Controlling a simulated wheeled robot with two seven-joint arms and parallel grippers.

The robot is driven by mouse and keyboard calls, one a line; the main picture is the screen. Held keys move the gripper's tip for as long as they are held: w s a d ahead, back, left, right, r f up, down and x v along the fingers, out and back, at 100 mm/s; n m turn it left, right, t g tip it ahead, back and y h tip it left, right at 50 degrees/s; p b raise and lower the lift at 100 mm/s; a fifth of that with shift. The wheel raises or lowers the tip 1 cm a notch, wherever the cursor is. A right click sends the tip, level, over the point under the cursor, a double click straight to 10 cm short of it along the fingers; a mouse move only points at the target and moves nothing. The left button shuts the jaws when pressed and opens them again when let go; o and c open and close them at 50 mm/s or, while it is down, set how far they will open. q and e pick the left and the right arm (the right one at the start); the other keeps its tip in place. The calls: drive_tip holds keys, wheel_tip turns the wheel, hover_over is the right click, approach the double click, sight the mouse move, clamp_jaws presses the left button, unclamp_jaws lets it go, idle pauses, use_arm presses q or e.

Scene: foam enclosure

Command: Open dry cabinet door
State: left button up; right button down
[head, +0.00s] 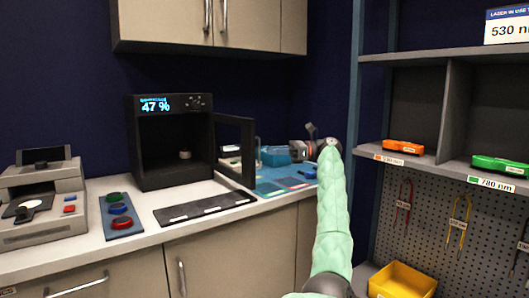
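The dry cabinet (160,184) is a black box on the counter with a lit display reading 47 %. Its dark framed door (249,152) stands open, swung out from the right side toward me. The cabinet's inside shows, with a small light object (185,154) in it.
A dark strip (204,208) lies before the cabinet. Left are a panel with round buttons (119,213) and a grey instrument (43,205). A blue mat (270,176) lies right of the door. Shelving (430,164) and a yellow bin (402,281) stand at right.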

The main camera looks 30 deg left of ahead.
use_arm(q)
drive_tip(key=shift+v, duration=1.3)
